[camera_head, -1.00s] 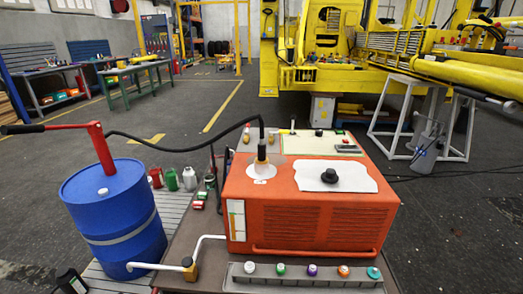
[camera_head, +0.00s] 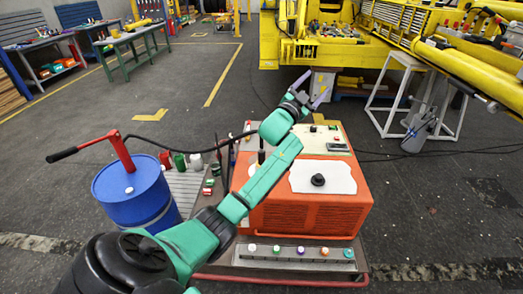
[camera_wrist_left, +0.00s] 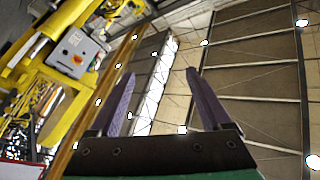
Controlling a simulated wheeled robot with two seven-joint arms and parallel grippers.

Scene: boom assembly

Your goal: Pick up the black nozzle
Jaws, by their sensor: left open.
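The black nozzle (camera_head: 261,157) stands upright at the end of the black hose (camera_head: 225,142), at the upper left of the orange machine (camera_head: 310,217). My left forearm hides part of it and most of the white patch at its base. My left gripper (camera_head: 311,91) is open and empty, with purple fingers, beyond the machine's far edge and to the right of the nozzle. In the left wrist view its two fingers (camera_wrist_left: 160,100) are spread apart and point toward the ceiling; no nozzle shows there. My right gripper is not in view.
A blue drum (camera_head: 135,195) with a red-armed pump stands left of the machine. A black knob (camera_head: 318,180) sits on a white sheet on the machine top. Coloured caps (camera_head: 300,251) line the front tray. Yellow machinery (camera_head: 400,40) stands behind.

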